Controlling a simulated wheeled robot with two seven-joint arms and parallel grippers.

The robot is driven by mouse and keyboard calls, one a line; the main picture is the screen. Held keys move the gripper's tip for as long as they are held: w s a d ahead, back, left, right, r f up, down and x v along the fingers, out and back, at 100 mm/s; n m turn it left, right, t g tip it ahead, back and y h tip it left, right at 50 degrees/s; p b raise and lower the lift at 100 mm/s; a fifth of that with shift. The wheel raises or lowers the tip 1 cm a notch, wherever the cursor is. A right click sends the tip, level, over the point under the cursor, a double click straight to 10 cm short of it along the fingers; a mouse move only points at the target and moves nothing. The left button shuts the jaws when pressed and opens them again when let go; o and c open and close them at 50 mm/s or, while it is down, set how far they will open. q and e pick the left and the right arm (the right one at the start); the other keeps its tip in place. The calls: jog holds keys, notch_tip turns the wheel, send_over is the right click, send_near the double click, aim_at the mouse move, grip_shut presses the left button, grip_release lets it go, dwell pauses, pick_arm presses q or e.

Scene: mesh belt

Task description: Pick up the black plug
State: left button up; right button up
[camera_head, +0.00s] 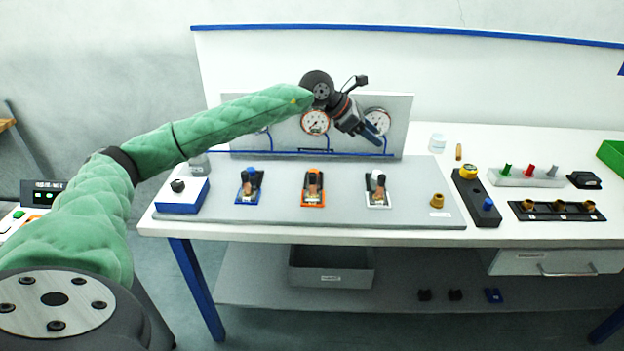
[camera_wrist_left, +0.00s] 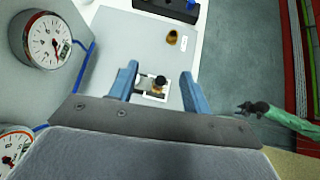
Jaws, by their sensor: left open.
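I cannot tell for sure which thing is the black plug. Two small dark pieces, one on the left (camera_head: 424,294) and one on the right (camera_head: 455,294), lie on the lower shelf. A black block (camera_head: 584,180) lies at the right of the bench. My left gripper (camera_head: 376,135) is open and empty, in front of the gauge panel. In the left wrist view, its blue fingers (camera_wrist_left: 159,70) frame a white-edged unit (camera_wrist_left: 154,91) with a dark knob, apart from it and farther off. My right gripper (camera_wrist_left: 254,108) seems to show small and dark at the right.
The grey board (camera_head: 300,217) carries blue, orange and white lever units and a brass fitting (camera_head: 437,200). A gauge panel (camera_head: 345,105) stands behind. A peg tray (camera_head: 527,179) and a black strip with brass sockets (camera_head: 556,213) are at right. A grey bin (camera_head: 332,280) sits below.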

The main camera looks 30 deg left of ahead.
pick_arm(q)
jog(key=s+a+f+m+g+y, duration=0.1)
jog(key=s+a+f+g+y, duration=0.25)
jog(key=a+f, duration=0.3)
jog(key=m+g+y, duration=0.2)
jog(key=g+y, duration=0.1)
jog(key=y, duration=0.1)
send_over(313, 174)
jog(key=shift+w+d+f, duration=0.1)
jog(key=shift+w+f, duration=0.05)
jog(key=shift+f, duration=0.15)
jog(key=shift+f+p, duration=0.6)
jog(key=shift+f, duration=0.7)
notch_tip(313, 174, down, 4)
jog(key=p, duration=0.3)
jog(key=shift+f, duration=0.6)
pick_arm(e)
notch_tip(313, 174, down, 11)
jog(key=s+d+t, duration=0.1)
jog(key=d+t, duration=0.1)
pick_arm(q)
jog(key=shift+c, duration=0.2)
pick_arm(e)
jog(key=shift+f, duration=0.1)
pick_arm(q)
jog(key=c, duration=1)
pick_arm(e)
jog(key=shift+d, duration=0.1)
